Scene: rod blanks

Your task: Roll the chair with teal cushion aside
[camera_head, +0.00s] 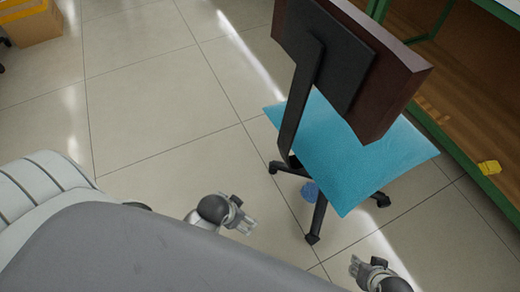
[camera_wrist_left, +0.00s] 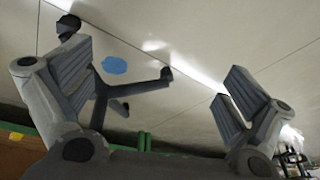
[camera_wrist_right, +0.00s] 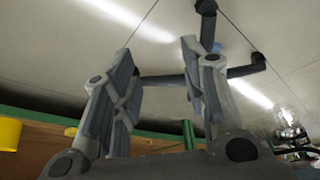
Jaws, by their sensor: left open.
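The chair with teal cushion (camera_head: 350,150) stands on the tiled floor, its dark brown backrest (camera_head: 350,65) toward me and its black wheeled base partly hidden below the cushion. My left gripper (camera_head: 245,222) is open and empty, low to the left of the base. My right gripper (camera_head: 357,266) is in front of the base at the lower right, its fingers apart with nothing held. Neither gripper visibly touches the chair. Black base legs show beyond the fingers in the left wrist view (camera_wrist_left: 147,87) and the right wrist view (camera_wrist_right: 158,81).
A small blue thing (camera_head: 309,191) lies on the floor by the chair base. A green-framed wooden shelf (camera_head: 470,110) with a yellow item (camera_head: 489,168) stands close on the right. A yellow-orange box (camera_head: 32,27) is at the far left. The floor left of the chair is clear.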

